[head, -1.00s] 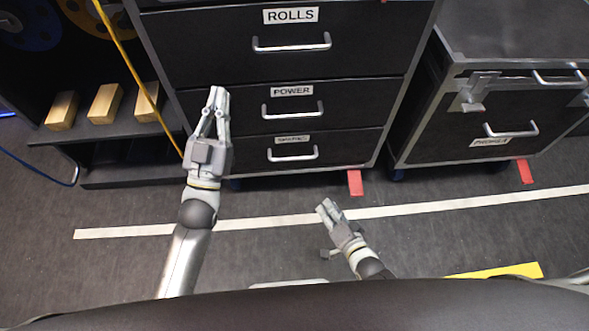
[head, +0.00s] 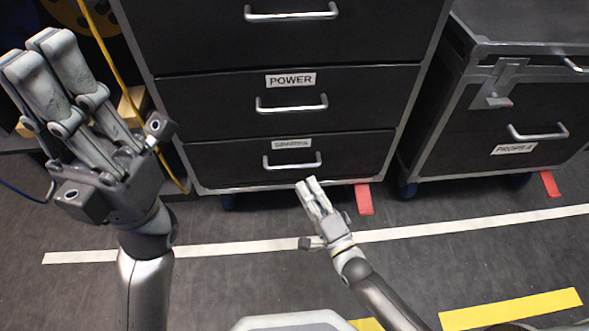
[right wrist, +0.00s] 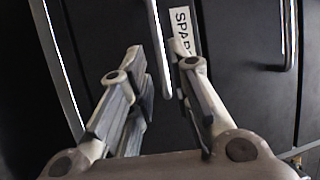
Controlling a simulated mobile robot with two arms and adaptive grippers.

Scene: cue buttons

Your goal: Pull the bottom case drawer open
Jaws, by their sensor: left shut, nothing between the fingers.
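The bottom drawer (head: 350,152) of the middle black case is closed, with a blurred label and a silver handle (head: 293,166). My right gripper (head: 308,184) is open, its fingertips just below and right of that handle in the head view. In the right wrist view the bottom handle (right wrist: 159,45) shows ahead, between the two open fingers (right wrist: 150,62), beside a label starting "SPA". I cannot tell whether a finger touches it. My left gripper (head: 45,55) is shut and empty, raised close to the head camera at the left, away from the drawers.
The POWER drawer (head: 225,105) is closed above, and its handle (right wrist: 289,35) shows in the right wrist view. A PROPS A case (head: 465,160) stands at the right. A red floor marker (head: 363,199) lies at the case's foot. Floor in front is clear.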

